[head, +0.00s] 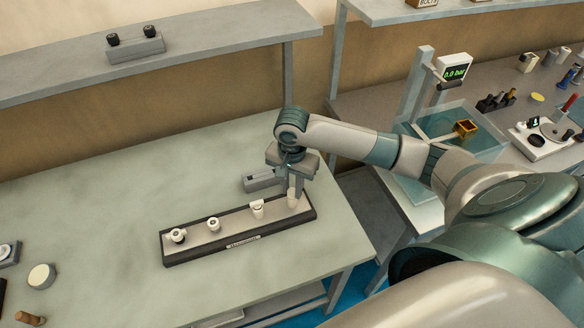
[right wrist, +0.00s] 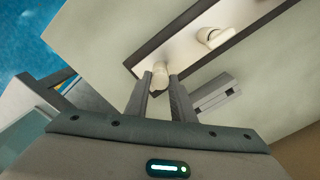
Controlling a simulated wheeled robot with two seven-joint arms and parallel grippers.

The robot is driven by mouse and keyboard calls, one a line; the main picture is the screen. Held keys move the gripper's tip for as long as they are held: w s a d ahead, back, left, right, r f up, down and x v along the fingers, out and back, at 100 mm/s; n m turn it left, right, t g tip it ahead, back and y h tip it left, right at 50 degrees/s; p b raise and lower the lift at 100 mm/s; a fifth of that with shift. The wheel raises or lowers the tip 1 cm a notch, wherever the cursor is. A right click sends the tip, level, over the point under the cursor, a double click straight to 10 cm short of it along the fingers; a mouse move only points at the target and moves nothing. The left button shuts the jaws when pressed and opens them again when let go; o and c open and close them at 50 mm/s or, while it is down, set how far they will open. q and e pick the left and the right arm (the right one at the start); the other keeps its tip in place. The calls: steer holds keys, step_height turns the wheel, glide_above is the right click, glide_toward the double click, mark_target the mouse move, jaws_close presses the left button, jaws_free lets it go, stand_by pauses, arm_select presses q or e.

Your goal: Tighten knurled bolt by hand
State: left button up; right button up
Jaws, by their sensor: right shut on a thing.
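A dark-edged fixture bar (head: 236,233) lies on the table with several whitish fittings along its light top. The two left ones (head: 177,235) (head: 213,224) look round with dark centres; a third (head: 257,208) stands upright. At the right end, my right gripper (head: 291,186) reaches down from above and is shut on a whitish bolt (head: 292,196). In the right wrist view the bolt (right wrist: 160,74) sits between the fingertips (right wrist: 162,80), at the bar's end. Its knurling and thread are too small to see. My left gripper is not in view.
A grey block (head: 260,182) lies just behind the bar, close to my right gripper. A shelf (head: 200,45) with a small two-knob device (head: 134,44) runs behind. A pressure display reading 0.0 bar (head: 454,72) stands right. The table's middle left is clear.

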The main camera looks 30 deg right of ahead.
stand_by(0.3)
steer(key=m, duration=0.4)
steer(key=shift+m, duration=0.4)
steer(key=m, duration=0.5)
steer(key=o, duration=0.7)
steer(key=shift+c, duration=0.2)
steer(key=shift+r, duration=1.5)
